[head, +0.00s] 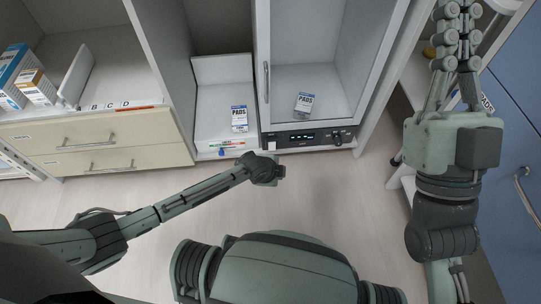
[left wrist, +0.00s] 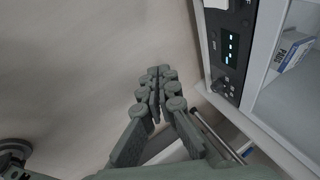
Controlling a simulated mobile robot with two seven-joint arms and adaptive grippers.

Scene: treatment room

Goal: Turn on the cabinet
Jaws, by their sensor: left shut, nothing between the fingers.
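The cabinet (head: 307,62) with a clear-fronted door stands at the centre right of the head view. Its black control panel (head: 306,138) runs along the lower front, with lit cyan marks on a small display and a knob at the right end. The panel (left wrist: 230,45) also shows at the upper right of the left wrist view. My left gripper (left wrist: 158,76) is shut and empty, apart from the panel. In the head view the left arm's end is just in front of the panel's left end, its fingers mostly hidden. My right gripper (head: 459,12) is raised at the upper right, its tips at the frame edge.
A box marked PADS (head: 304,103) is inside the cabinet; another (head: 239,118) sits in the open bay to the left. Drawers (head: 100,142) are at the left. A blue cabinet (head: 515,110) stands at the right. The floor (head: 330,190) in front is clear.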

